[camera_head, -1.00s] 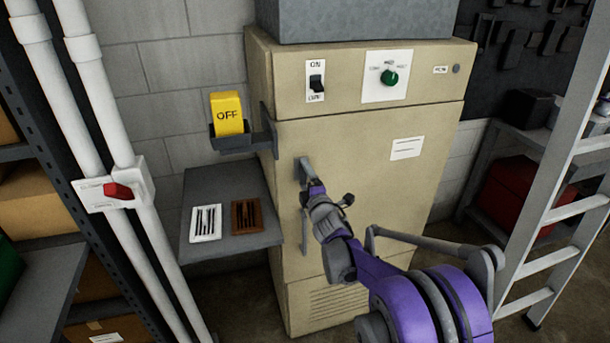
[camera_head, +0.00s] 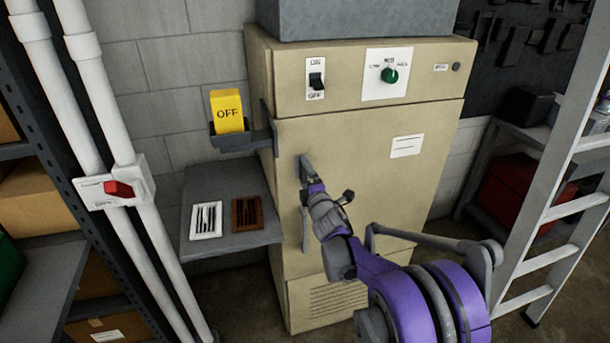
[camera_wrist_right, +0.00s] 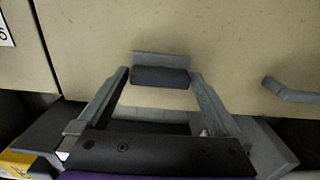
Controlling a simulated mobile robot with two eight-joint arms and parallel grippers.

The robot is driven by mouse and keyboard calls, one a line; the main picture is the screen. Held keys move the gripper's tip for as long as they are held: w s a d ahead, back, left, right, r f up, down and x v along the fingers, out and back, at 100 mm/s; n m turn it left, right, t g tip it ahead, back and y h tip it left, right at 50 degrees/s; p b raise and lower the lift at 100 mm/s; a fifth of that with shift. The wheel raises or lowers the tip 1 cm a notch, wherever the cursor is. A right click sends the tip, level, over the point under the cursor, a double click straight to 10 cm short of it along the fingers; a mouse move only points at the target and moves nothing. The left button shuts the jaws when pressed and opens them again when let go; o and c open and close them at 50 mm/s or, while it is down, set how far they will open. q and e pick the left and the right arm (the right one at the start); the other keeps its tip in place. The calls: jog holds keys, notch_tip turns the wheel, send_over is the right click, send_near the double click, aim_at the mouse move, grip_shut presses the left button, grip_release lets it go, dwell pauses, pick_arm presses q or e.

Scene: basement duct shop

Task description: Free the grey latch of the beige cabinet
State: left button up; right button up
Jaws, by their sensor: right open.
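The beige cabinet (camera_head: 400,190) stands in the middle of the head view. Its grey latch (camera_head: 304,162) sits near the left edge of the door, partly hidden by my right gripper (camera_head: 308,180). In the right wrist view, the latch (camera_wrist_right: 160,75) is a dark bar with a grey plate on the beige face. My right gripper (camera_wrist_right: 161,76) is open, with one finger on each side of the latch. I cannot tell whether either finger touches it. My left gripper is not in view.
A grey door handle (camera_head: 304,230) is below the latch. A yellow OFF block (camera_head: 227,111) stands in a bracket at the cabinet's left, above a grey shelf (camera_head: 226,178). A ladder (camera_head: 565,210) stands right. White pipes (camera_head: 80,110) run up the left.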

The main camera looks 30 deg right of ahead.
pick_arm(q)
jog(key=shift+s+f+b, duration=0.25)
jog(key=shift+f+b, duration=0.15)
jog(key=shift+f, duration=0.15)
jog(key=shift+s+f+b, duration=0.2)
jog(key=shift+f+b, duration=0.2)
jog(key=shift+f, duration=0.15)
pick_arm(e)
jog(key=v, duration=1)
jog(key=shift+s, duration=0.4)
